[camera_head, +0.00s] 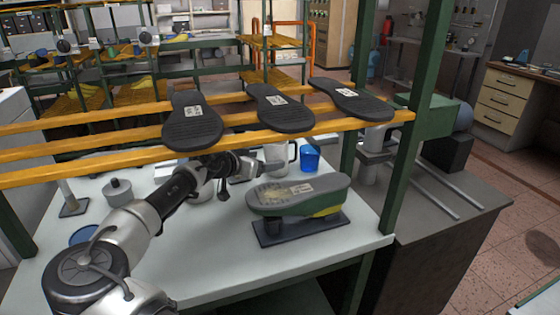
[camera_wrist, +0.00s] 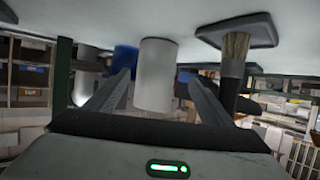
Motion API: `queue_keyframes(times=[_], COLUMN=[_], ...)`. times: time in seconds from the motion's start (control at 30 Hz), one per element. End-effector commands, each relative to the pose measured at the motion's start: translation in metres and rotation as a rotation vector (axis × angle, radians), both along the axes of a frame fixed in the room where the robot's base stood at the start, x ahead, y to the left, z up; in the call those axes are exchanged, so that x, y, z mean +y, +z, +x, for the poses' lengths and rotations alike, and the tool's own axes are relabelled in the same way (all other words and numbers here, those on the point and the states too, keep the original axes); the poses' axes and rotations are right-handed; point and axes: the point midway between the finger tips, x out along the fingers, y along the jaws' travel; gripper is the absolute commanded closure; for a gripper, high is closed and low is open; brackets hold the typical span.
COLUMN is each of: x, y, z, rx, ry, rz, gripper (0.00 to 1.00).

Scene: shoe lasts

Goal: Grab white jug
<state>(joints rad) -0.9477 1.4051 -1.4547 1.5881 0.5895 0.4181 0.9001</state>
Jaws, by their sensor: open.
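The white jug (camera_head: 277,154) stands on the pale table, partly hidden behind my gripper and under the orange rack; its handle shows on its right side. In the wrist view, which is upside down, the jug (camera_wrist: 156,75) appears as a plain white cylinder between my two fingers. My gripper (camera_head: 256,165) is at table height, just left of the jug in the head view. In the wrist view my gripper (camera_wrist: 160,78) is open, with gaps on both sides of the jug. I cannot tell how deep the jug sits between the fingers.
A blue cup (camera_head: 310,158) stands just right of the jug. A shoe last with a sole (camera_head: 298,194) sits on a dark stand nearer the front. Orange rack bars with soles (camera_head: 281,108) run above the table. A brush-like thing (camera_wrist: 236,45) stands beside one finger.

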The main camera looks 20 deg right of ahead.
Motion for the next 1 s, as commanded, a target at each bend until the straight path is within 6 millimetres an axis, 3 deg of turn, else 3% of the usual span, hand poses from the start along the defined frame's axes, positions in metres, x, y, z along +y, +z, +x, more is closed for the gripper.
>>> queue_keyframes(times=[0.27, 0.53, 0.87, 1.0], x=[-0.018, -0.051, -0.056, -0.056], y=[-0.008, -0.019, -0.021, -0.021], z=[0.011, 0.027, 0.032, 0.032], rx=[-0.001, -0.001, -0.002, -0.002], ry=[0.000, 0.001, 0.003, 0.003], rz=[0.001, -0.001, 0.000, 0.000], gripper=[0.25, 0.25, 0.25, 0.48])
